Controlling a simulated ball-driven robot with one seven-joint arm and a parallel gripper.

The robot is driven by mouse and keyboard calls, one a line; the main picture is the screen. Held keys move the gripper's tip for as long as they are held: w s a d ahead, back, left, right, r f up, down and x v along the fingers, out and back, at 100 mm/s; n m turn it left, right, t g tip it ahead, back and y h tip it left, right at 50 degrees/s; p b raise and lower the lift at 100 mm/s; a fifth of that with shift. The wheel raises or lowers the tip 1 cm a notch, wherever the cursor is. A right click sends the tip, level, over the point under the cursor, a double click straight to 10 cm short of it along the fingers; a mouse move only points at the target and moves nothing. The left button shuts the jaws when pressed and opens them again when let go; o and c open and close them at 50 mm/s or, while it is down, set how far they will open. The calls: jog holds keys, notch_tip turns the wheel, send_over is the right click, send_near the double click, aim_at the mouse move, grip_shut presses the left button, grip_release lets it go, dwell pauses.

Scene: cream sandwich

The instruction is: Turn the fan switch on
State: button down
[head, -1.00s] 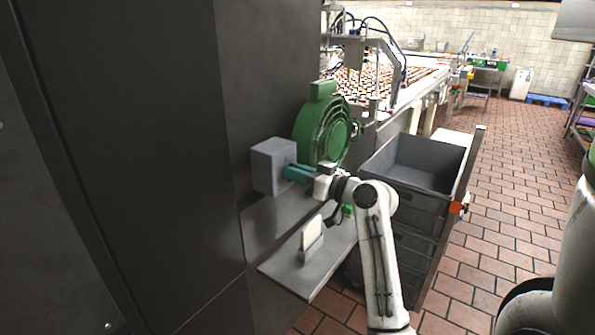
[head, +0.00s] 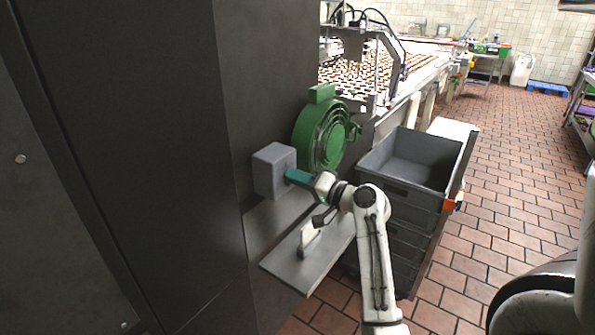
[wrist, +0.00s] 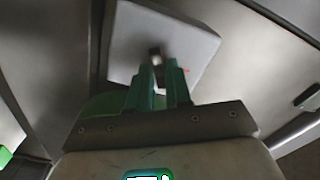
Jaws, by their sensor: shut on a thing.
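A grey switch box (head: 268,172) is mounted on the dark cabinet wall, just left of the green fan (head: 322,135). My gripper (head: 289,175) reaches the front of the box with its teal fingers. In the wrist view, the box face (wrist: 190,48) fills the upper middle, and my gripper (wrist: 160,66) is shut on a small switch (wrist: 155,58) there. The switch is mostly hidden between the fingertips, so its setting cannot be told. In the head view, the fingers hide it.
A metal shelf (head: 290,265) lies below the box, with a small white upright piece (head: 309,240) on it. Stacked grey crates (head: 425,165) stand to the right of my arm. A conveyor with rows of sandwiches (head: 350,78) is behind the fan. The tiled floor at right is open.

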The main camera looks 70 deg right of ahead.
jog(key=shift+s+f+m+p, duration=0.1)
jog(key=shift+f+m+p, duration=0.05)
jog(key=shift+m+p, duration=2.35)
jog(key=shift+m+b, duration=0.35)
jog(key=shift+m, duration=0.25)
jog(key=c, duration=1.2)
grip_release()
jog(key=shift+o, duration=0.2)
jog(key=b+v, duration=0.2)
jog(key=v, duration=0.8)
jog(key=shift+s+b, duration=0.35)
jog(key=shift+b, duration=0.05)
jog(key=shift+a, duration=0.1)
